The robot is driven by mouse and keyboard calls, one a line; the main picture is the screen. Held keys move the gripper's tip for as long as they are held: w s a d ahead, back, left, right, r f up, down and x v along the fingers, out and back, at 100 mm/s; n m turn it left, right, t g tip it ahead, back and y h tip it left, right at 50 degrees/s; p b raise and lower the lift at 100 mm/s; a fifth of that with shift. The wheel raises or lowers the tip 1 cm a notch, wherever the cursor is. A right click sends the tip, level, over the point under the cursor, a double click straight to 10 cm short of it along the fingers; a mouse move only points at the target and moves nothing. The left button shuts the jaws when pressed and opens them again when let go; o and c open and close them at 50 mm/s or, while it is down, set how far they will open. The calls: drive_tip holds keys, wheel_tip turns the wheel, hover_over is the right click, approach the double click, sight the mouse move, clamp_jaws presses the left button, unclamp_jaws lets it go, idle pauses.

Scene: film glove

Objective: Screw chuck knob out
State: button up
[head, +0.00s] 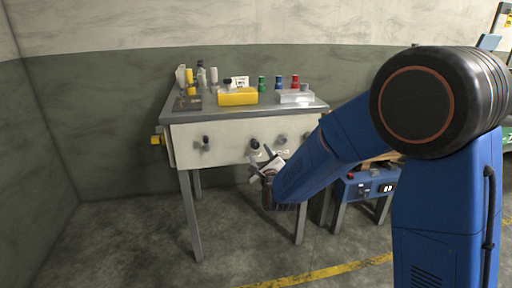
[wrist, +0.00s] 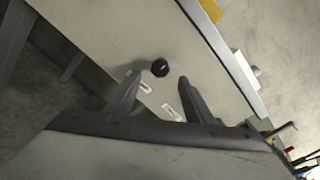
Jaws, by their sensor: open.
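The workbench's pale front panel (head: 228,147) carries a row of dark knobs. One black knob (head: 254,144) is just above my gripper (head: 259,167) in the head view. In the wrist view a round black knob (wrist: 160,67) stands on the panel, just beyond my open gripper (wrist: 159,82) and between the lines of its two fingers. The fingers do not touch it, and nothing is between them. Two small white labels lie beside it, too blurred to read. I cannot tell from the labels which knob is the chuck knob.
Another black knob (head: 206,140) sits to the left on the panel. A yellow part (head: 156,140) juts from the bench's left side. A yellow box (head: 237,97), a clear tray (head: 295,97) and several small bottles stand on top. A blue machine (head: 369,186) stands at right.

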sight(256, 147)
drive_tip(key=x, duration=0.7)
drive_tip(key=shift+w+a, duration=0.15)
drive_tip(key=shift+w, duration=0.25)
drive_tip(key=shift+c, duration=0.6)
drive_tip(key=c, duration=0.9)
